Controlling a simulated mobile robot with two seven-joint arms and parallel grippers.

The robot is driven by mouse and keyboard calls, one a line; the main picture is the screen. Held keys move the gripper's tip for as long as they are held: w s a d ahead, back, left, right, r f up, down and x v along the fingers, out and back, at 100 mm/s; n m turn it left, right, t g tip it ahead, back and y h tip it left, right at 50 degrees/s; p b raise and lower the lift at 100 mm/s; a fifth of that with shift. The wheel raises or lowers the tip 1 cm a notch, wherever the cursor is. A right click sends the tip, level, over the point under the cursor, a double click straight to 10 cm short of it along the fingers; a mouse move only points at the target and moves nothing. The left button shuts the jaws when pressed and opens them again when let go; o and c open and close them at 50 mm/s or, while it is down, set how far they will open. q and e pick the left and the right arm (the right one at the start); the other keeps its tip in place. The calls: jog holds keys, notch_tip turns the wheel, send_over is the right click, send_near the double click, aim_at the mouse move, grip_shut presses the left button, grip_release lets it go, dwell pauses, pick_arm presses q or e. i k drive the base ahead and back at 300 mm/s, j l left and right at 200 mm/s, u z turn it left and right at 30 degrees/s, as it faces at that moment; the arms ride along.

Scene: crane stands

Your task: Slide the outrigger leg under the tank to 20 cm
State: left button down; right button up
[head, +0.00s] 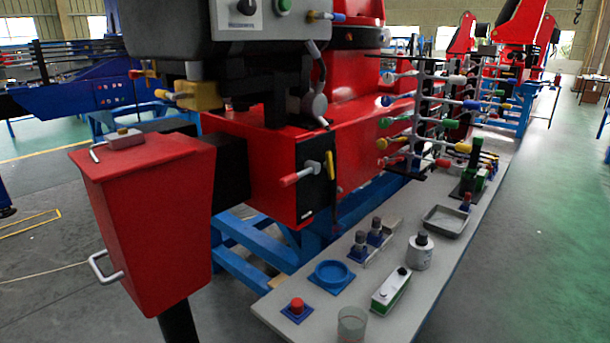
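A red tapered box (155,225) stands at the left front of the crane stand in the head view. It has a silver bar handle (103,268) on its left side and a dark post (180,322) below it. A black beam (231,172) joins the box to the red crane body (272,180); this looks like the outrigger leg, pulled partly out. A dark grey housing (215,45), perhaps the tank, is above the beam. No centimetre scale can be read. Neither of my grippers is in view.
A red-handled lever (298,175) sticks out of the crane body's front. A grey bench (385,315) on the right carries a blue dish (331,275), a glass (352,324) and several small parts. A lever rack (425,110) stands behind.

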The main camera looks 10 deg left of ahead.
aim_at(154, 197)
jog(key=u, duration=1.35)
